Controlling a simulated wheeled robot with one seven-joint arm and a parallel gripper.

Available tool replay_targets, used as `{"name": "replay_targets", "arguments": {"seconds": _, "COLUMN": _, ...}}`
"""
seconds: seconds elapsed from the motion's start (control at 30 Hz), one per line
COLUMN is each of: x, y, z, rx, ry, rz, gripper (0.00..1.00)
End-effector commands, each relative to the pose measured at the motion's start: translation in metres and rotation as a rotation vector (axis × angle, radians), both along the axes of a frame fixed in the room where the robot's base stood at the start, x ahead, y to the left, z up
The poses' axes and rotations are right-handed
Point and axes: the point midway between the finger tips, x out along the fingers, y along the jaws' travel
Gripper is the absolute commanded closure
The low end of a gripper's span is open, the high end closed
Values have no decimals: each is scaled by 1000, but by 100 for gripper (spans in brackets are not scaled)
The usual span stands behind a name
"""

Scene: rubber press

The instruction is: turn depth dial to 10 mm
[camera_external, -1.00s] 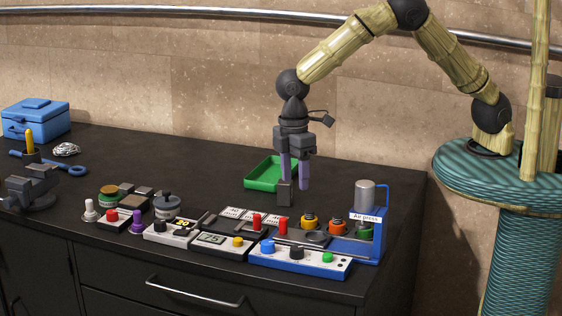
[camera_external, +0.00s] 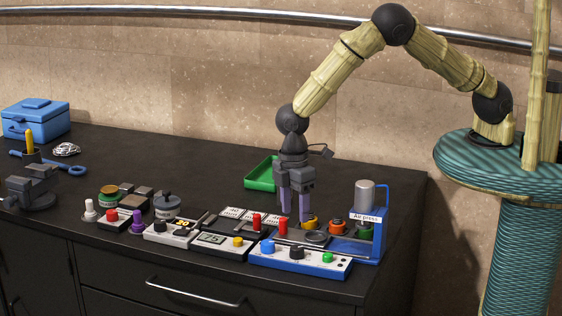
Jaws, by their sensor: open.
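The blue-and-white press panel (camera_external: 321,267) lies at the bench's front right and carries a blue knob (camera_external: 267,247), a black knob (camera_external: 297,252) and a green knob (camera_external: 327,258). No 10 mm mark is readable, and I cannot tell which knob is the depth dial. My gripper (camera_external: 295,221) points straight down behind the panel, its two purple fingers apart and empty. Its right fingertip overlaps the yellow-topped round part (camera_external: 311,223) in the picture; contact is unclear. A red upright piece (camera_external: 283,226) stands just in front of the left fingertip.
The blue air press (camera_external: 369,233) stands right of my gripper, with an orange-topped part (camera_external: 337,227) between. A green tray (camera_external: 258,178) lies behind. Control boxes (camera_external: 221,243) line the front left. A vise (camera_external: 30,192) and blue toolbox (camera_external: 36,118) are far left.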

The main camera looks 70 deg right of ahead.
Motion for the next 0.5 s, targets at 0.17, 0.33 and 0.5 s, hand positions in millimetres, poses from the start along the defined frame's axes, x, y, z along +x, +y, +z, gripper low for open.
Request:
{"name": "replay_targets", "arguments": {"seconds": 0.17, "x": -2, "y": 0, "z": -28, "rx": -3, "ry": 3, "rz": -1, "gripper": 47}}
{"name": "replay_targets", "arguments": {"seconds": 0.33, "x": -3, "y": 1, "z": -53, "rx": -2, "ry": 2, "rz": 0, "gripper": 47}}
{"name": "replay_targets", "arguments": {"seconds": 0.5, "x": -4, "y": 2, "z": -77, "rx": -2, "ry": 1, "rz": -1, "gripper": 47}}
